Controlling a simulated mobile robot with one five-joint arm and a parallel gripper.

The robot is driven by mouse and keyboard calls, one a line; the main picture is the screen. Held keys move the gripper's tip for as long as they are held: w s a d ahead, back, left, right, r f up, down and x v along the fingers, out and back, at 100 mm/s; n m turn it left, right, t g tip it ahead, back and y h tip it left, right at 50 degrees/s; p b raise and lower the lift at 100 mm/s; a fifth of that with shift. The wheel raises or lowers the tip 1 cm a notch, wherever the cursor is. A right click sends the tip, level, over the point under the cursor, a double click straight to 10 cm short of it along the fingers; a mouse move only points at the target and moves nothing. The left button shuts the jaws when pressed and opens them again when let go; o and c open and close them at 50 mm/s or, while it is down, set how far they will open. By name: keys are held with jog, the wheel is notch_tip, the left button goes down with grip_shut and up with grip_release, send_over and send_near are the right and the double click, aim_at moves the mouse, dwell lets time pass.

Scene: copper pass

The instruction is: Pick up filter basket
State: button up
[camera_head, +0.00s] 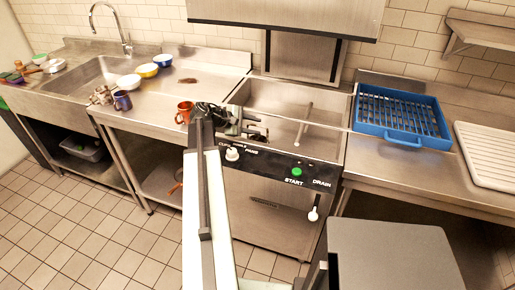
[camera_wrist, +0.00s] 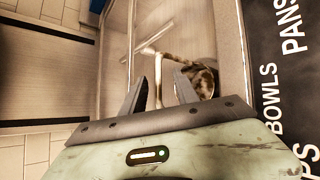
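My gripper (camera_head: 262,130) is over the front edge of the open dishwasher tank (camera_head: 285,98) in the head view. A brownish, mottled round object with a bent handle, which looks like the filter basket (camera_wrist: 203,80), lies in the tank just beyond and right of the right fingertip. I cannot tell whether the finger touches it. In the head view the basket is not clearly visible, as my gripper is in front of that area.
A pale spray arm (camera_head: 304,124) stands in the tank. The raised hood (camera_head: 290,12) hangs above. A blue rack (camera_head: 385,130) stands on the right counter beside a white ribbed tray (camera_head: 490,155). An orange mug (camera_head: 184,112) and a blue mug (camera_head: 122,101) stand left.

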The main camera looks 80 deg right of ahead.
grip_shut()
jog(key=shift+a, duration=0.15)
dwell(1.3)
